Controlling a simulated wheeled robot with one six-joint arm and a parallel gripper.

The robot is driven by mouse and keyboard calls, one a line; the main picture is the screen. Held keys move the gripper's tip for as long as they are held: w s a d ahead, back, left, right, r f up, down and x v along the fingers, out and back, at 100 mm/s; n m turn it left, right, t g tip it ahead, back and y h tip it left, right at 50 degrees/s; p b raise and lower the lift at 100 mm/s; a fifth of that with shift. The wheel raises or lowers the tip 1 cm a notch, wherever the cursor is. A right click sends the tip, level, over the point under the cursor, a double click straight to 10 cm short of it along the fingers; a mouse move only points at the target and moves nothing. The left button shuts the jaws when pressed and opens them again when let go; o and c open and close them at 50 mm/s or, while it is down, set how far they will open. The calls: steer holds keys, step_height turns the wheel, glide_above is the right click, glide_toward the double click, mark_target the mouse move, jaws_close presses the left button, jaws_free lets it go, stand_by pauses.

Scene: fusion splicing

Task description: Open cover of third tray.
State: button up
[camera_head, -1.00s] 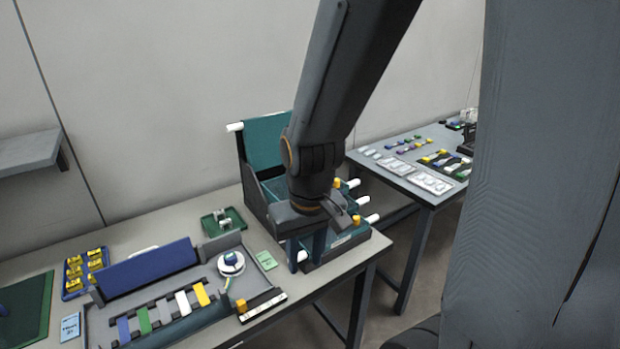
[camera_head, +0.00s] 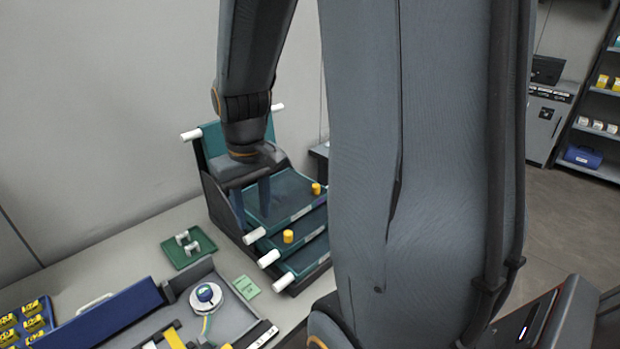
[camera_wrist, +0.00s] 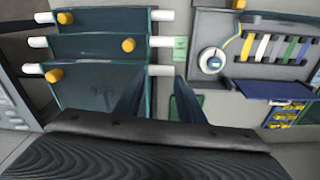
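A dark rack (camera_head: 221,205) of stepped trays with teal covers stands on the table, its trays descending toward the front. A teal cover (camera_head: 212,142) with white handle ends stands raised at the rack's back. The upper front cover (camera_head: 285,192) lies flat with a yellow knob (camera_head: 316,188); lower ones show white handle ends (camera_head: 268,258). My gripper (camera_head: 252,228) points down at the rack's left side, fingers apart and empty. In the wrist view, a white handle end (camera_wrist: 160,70) appears between the two fingers; whether they straddle it I cannot tell.
Left of the rack are a small green tray (camera_head: 188,247) with white pieces, a green card (camera_head: 246,287) and a splicing tray holding a white spool (camera_head: 206,296). My grey arm hides the table right of the rack.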

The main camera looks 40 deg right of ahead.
steer(key=shift+m, duration=0.3)
steer(key=w+d, duration=0.1)
steer(key=d, duration=0.2)
steer(key=w+d+r, duration=0.1)
steer(key=d, duration=0.2)
steer(key=w+d+r, duration=0.1)
steer(key=d, duration=0.2)
steer(key=shift+d+r+b, duration=0.2)
steer(key=shift+d+b, duration=0.15)
steer(key=shift+d, duration=0.05)
step_height(320, 180, up, 3)
steer(key=g, duration=0.1)
glide_above(316, 186)
steer(key=shift+w+b, duration=0.2)
steer(key=shift+b, duration=0.15)
steer(key=shift+d+f, duration=0.15)
step_height(316, 186, down, 7)
steer(key=shift+f+p, duration=0.15)
steer(key=shift+p, duration=0.6)
jaws_close()
steer(key=shift+s, duration=0.15)
